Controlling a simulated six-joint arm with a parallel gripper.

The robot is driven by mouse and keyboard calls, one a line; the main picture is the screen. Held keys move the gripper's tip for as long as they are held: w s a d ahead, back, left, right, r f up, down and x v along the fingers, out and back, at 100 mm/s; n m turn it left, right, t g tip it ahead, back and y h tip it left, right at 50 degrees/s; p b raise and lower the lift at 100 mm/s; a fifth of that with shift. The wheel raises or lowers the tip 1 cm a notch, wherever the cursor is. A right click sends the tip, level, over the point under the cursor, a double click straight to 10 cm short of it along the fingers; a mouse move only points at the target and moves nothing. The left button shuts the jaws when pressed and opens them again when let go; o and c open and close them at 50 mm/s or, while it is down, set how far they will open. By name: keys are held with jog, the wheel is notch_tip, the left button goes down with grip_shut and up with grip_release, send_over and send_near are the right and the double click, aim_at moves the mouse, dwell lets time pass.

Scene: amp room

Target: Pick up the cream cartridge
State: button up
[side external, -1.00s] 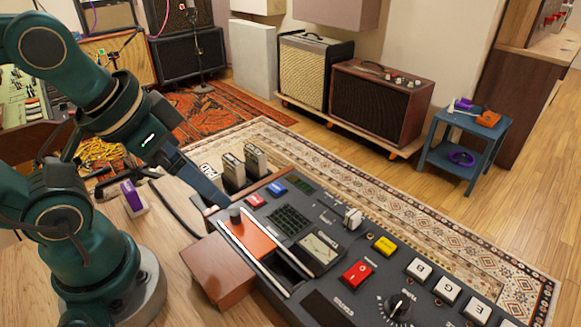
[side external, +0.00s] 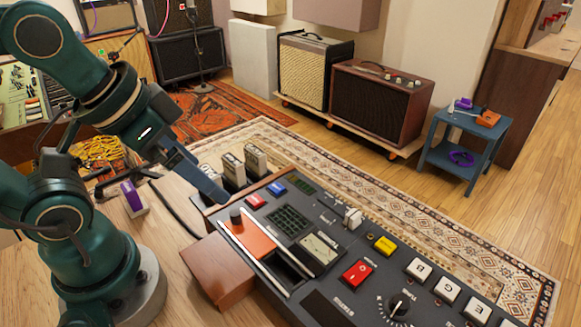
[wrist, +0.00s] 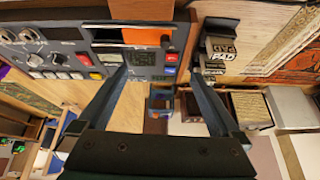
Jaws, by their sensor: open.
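A third is partly hidden behind my gripper. In the wrist view, a labelled cartridge group (wrist: 221,48) shows just right of the right finger. My gripper (wrist: 160,72) is open, with nothing between its fingers. In the side view my gripper (side external: 218,194) has its visible finger in front of the cartridges, above the console's left edge. I cannot tell which cartridge is the named one.
The grey console (side external: 330,215) fills the front right, with raised buttons, knobs and an orange panel (side external: 250,236). A brown box (side external: 217,268) juts from its front left. A purple and white block (side external: 132,197) stands on the wooden table near my base.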

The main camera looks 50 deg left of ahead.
jog(key=w+a+r+m, duration=0.1)
jog(key=w+a+r, duration=0.1)
jog(key=w+r, duration=0.4)
jog(key=g, duration=0.4)
send_near(255, 150)
jog(key=shift+n+g, duration=0.8)
jog(key=f, duration=0.2)
jog(key=w+f, duration=0.1)
jog(key=f, duration=0.2)
jog(key=shift+w+f, duration=0.2)
jog(key=shift+f, duration=0.05)
jog(key=shift+a+f, duration=0.1)
jog(key=shift+f, duration=2.35)
jog(key=c, duration=1.4)
